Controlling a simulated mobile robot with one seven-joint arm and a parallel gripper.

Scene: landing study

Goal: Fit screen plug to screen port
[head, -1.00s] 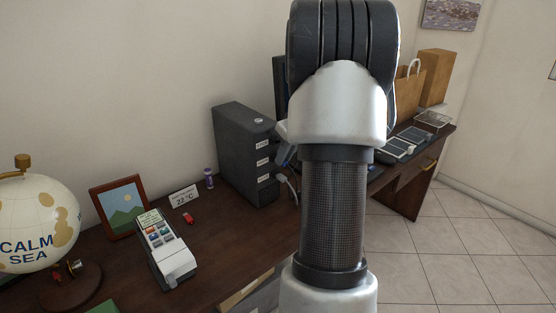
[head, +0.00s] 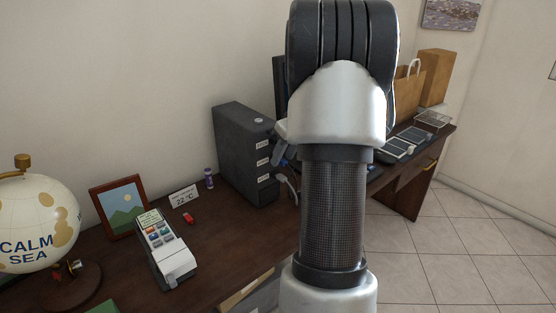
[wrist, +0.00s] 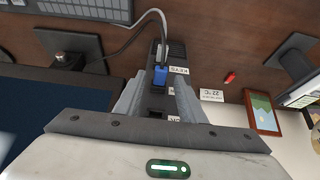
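A dark tower (head: 240,150) stands on the desk with several white labels down its front edge. In the wrist view its front (wrist: 170,105) shows upside down between my fingers, with a label reading KEYS (wrist: 178,70). A blue plug (wrist: 160,76) sits at the tower front beside that label; I cannot tell whether it is the screen plug or how deep it sits. My gripper (wrist: 160,88) is open, its grey fingers apart on either side of the plug with visible gaps. Dark openings show nearer the palm. In the head view my arm hides most of the gripper.
A grey cable (wrist: 163,25) loops beside the tower front. A monitor stands behind my arm. On the left are a card terminal (head: 165,250), a picture frame (head: 120,208), a globe (head: 38,225) and a small red object (head: 190,218). Bare desk lies before the tower.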

